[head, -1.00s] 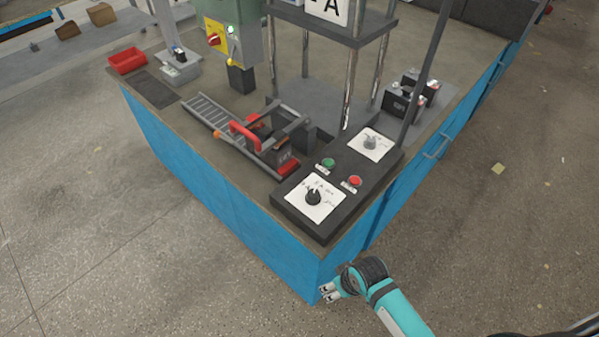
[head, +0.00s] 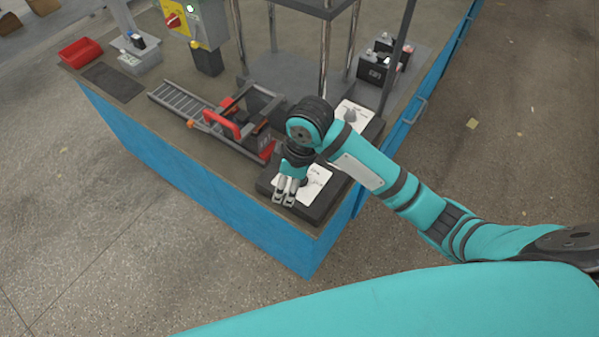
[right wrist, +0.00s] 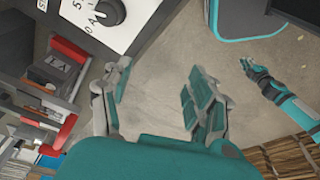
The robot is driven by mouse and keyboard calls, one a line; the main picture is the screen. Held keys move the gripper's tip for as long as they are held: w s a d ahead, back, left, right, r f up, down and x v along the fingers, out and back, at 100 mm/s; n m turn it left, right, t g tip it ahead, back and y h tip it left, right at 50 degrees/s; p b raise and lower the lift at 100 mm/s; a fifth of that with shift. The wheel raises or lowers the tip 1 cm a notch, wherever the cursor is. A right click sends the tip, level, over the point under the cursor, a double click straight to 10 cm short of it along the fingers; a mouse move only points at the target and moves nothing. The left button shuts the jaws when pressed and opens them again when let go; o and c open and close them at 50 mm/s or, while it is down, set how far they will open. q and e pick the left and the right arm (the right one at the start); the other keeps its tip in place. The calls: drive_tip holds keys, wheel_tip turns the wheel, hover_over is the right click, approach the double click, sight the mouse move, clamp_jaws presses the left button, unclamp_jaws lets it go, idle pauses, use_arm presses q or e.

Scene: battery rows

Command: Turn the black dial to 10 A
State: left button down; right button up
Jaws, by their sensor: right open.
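The black dial (right wrist: 111,12) shows at the top of the right wrist view, on a white marked plate (right wrist: 82,18). I cannot read its setting for sure. In the head view my right gripper hides most of the dial, and part of its plate (head: 316,181) shows beside the fingers. My right gripper (head: 284,199) is open and empty, over the front corner of the black panel (head: 318,207). In the right wrist view the dial lies beyond the left finger, not between the fingers (right wrist: 160,75). My left gripper (right wrist: 257,70) shows small at the right there; its jaws are unclear.
A second plate with a grey dial (head: 350,114) is partly behind my right arm. A red-handled clamp device (head: 222,122) stands left of the panel. Metal posts rise behind it. Black batteries (head: 375,68) stand at the back right. The floor in front is clear.

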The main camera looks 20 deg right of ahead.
drive_tip(key=w+d+r+n+g+h, duration=0.1)
drive_tip(key=w+d+r+n+h, duration=0.1)
drive_tip(key=w+d+r, duration=0.4)
use_arm(q)
drive_tip(key=shift+s+a+r+p, duration=0.3)
drive_tip(key=shift+s+r+p, duration=0.15)
drive_tip(key=shift+r+p, duration=0.25)
use_arm(e)
drive_tip(key=f, duration=0.5)
drive_tip(key=w+f, duration=0.1)
drive_tip(key=f, duration=1)
drive_tip(key=shift+w+a, duration=0.15)
drive_tip(key=shift+a, duration=0.2)
drive_tip(key=shift+c, duration=0.4)
